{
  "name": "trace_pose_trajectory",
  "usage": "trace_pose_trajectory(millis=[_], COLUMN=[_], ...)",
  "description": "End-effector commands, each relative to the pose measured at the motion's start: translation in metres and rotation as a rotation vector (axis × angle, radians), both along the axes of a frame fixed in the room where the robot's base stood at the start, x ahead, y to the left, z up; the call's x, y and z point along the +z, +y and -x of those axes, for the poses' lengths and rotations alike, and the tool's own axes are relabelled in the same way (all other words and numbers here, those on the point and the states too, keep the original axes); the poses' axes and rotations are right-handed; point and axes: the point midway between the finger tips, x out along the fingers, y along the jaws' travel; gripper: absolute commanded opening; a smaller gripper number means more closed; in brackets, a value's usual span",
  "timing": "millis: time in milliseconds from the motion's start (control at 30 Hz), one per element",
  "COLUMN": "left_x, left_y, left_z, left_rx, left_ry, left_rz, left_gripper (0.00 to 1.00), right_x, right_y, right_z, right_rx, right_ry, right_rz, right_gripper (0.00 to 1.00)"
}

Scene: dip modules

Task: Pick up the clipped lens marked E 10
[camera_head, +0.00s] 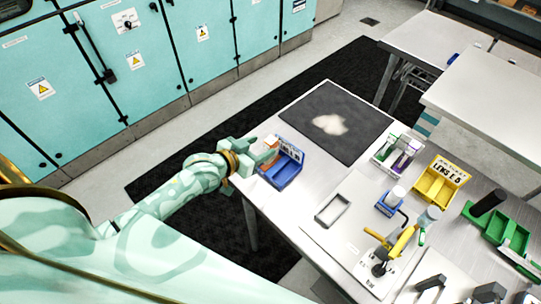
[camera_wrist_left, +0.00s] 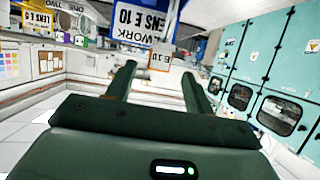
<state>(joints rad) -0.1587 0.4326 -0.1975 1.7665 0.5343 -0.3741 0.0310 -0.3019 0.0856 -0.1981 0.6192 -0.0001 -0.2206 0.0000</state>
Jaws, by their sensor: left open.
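The lens clip marked E 10 (camera_wrist_left: 160,57), a small pale piece with an orange part, shows in the left wrist view beyond and between the fingertips. In the head view, an orange-brown piece (camera_head: 271,141) shows at the gripper. My right gripper is out of view.
A yellow box (camera_head: 437,184) with a LENS label stands right of centre. A clear rack (camera_head: 397,153), a blue holder (camera_head: 390,202), a grey frame (camera_head: 332,210) and a yellow-handled tool (camera_head: 400,243) are on the table. The dark mat (camera_head: 350,110) has a pale patch.

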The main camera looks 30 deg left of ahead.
Motion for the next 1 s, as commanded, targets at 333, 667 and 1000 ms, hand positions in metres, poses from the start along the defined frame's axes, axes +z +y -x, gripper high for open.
trace_pose_trajectory(millis=[333, 667, 1000], left_x=[-0.013, -0.013, -0.008], left_y=[-0.008, -0.008, -0.008], left_z=[-0.026, -0.025, -0.025], left_rx=[-0.001, 0.000, 0.000], left_ry=[0.000, 0.000, 0.000], left_rz=[0.000, 0.000, -0.001], left_gripper=[0.53, 0.00, 0.00], right_x=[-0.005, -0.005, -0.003], right_y=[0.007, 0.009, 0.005], right_z=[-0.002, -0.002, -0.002], right_rx=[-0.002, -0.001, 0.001], right_ry=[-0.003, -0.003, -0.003], right_rz=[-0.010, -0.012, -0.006], right_gripper=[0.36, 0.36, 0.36])
